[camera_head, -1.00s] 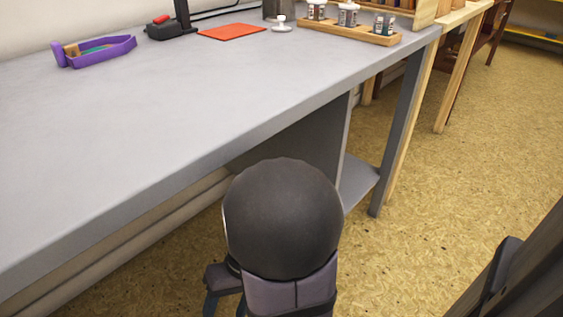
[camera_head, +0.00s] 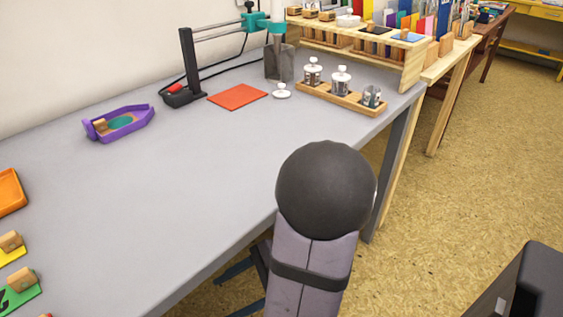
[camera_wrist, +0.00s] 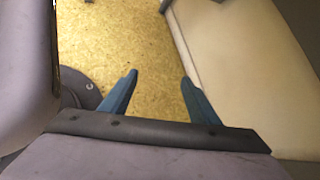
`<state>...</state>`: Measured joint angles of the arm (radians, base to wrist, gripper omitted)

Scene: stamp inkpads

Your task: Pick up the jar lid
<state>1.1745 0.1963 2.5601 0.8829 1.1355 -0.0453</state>
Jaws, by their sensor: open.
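A white jar lid (camera_head: 282,91) with a knob lies on the grey table, between the orange-red mat and the wooden jar rack. In the rack, two jars (camera_head: 341,80) wear similar white lids, and the jar at the right end (camera_head: 372,97) has none. My gripper (camera_wrist: 159,76) is open and empty in the wrist view, its blue fingers apart above the floor. In the head view it is mostly hidden behind my arm, low by the table's front edge and far from the lid. The wrist view does not show the lid.
The orange-red mat (camera_head: 238,97) lies left of the lid, and a dark stand (camera_head: 189,75) and grey block (camera_head: 280,64) stand behind. A wooden shelf (camera_head: 400,52) rises behind the rack (camera_head: 350,101). A purple tray (camera_head: 119,123) sits farther left. The table's middle (camera_head: 180,190) is clear.

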